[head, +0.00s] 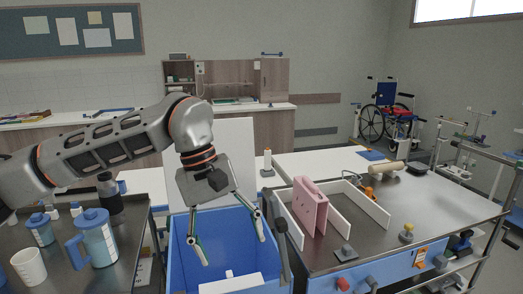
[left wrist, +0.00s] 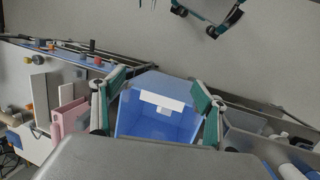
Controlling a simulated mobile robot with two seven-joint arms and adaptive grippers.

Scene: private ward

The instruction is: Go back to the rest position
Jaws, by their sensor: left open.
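My left gripper (head: 233,252) is open and points down over a blue bin (head: 180,262). Nothing is between its fingers. In the left wrist view the two fingers of the left gripper (left wrist: 158,108) stand apart on either side of the blue bin (left wrist: 135,125). A white block-like item (head: 232,283) lies in the bin, and it also shows in the left wrist view (left wrist: 162,101). My left arm reaches in from the left across the picture.
Right of the bin, a metal table (head: 421,200) holds a pink folder-like object (head: 311,206) between white panels. On the left, a dark cart (head: 130,237) carries a blue jug (head: 97,240), a white cup (head: 29,267) and a dark bottle (head: 109,194). A wheelchair (head: 386,108) stands at the back right.

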